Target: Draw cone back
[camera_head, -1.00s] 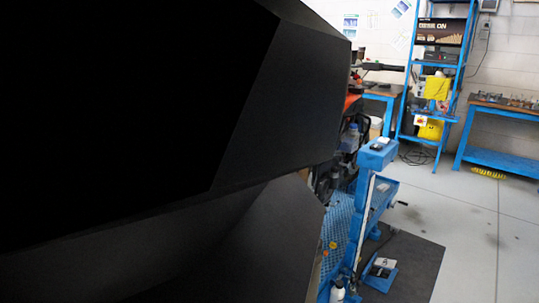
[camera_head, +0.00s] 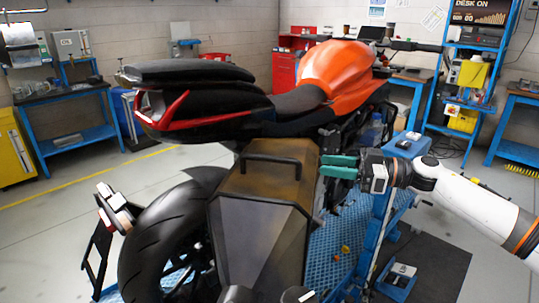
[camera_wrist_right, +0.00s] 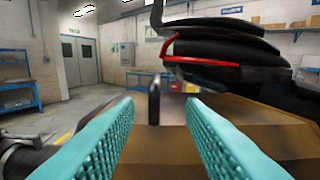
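The cone appears to be the dark, faceted hood (camera_head: 262,235) behind the motorcycle's rear wheel, with a brown top and a black bar handle (camera_head: 270,160). My right gripper (camera_head: 325,166) reaches in from the right, its teal fingers level with the hood's top, right of the handle. In the right wrist view my right gripper (camera_wrist_right: 160,125) is open, its fingers wide apart. The handle (camera_wrist_right: 154,102) stands ahead between them, seen end-on and apart from the fingertips. The hood's brown top (camera_wrist_right: 175,140) lies beyond. My left gripper is not seen.
The orange and black motorcycle (camera_head: 335,68) stands just beyond the hood, its tail (camera_head: 195,105) overhanging near it. Its rear tyre (camera_head: 160,235) is left of the hood. A blue post (camera_head: 375,235) stands under my right arm. Open floor (camera_head: 60,225) lies at left.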

